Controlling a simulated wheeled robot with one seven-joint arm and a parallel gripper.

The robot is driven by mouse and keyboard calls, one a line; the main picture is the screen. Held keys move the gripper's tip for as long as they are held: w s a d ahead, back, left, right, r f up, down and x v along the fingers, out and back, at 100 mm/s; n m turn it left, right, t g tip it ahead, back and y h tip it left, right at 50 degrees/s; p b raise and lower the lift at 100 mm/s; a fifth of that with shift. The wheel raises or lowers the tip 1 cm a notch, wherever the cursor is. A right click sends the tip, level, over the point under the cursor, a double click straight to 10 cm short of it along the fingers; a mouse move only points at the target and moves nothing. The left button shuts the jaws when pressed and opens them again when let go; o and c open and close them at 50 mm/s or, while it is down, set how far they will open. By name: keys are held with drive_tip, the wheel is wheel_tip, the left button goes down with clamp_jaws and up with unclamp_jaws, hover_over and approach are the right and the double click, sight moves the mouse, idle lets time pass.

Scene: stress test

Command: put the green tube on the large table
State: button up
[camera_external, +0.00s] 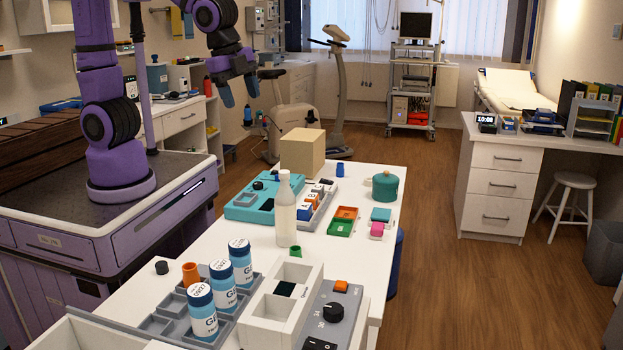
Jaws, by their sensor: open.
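A small green tube (295,251) stands on the long white table (386,190) in front of me, just in front of a clear bottle with a white cap (285,212). It is probably the green tube of the task; I cannot tell whether this table is the one called large. My gripper (239,97) is open with blue fingertips pointing down. It hangs in the air at the upper left, well above and behind the tube, and nothing shows between its fingers.
A cardboard-coloured box (302,152), a teal case (247,205) and a green round pot (385,186) stand toward the far end. Several labelled bottles (241,262) sit in a grey tray at the near left. A white divided box (262,312) stands beside them. A white desk (500,150) is at right.

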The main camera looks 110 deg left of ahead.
drive_tip(key=s+r+n+t, duration=0.1)
drive_tip(key=s+r+n, duration=0.2)
drive_tip(key=s, duration=0.6)
drive_tip(key=s+r+n+t+h, duration=0.1)
drive_tip(key=s+r+n, duration=0.3)
drive_tip(key=s, duration=0.5)
drive_tip(key=shift+s+d+r+t, duration=0.3)
drive_tip(key=shift+s+r, duration=0.1)
drive_tip(key=shift+r, duration=0.3)
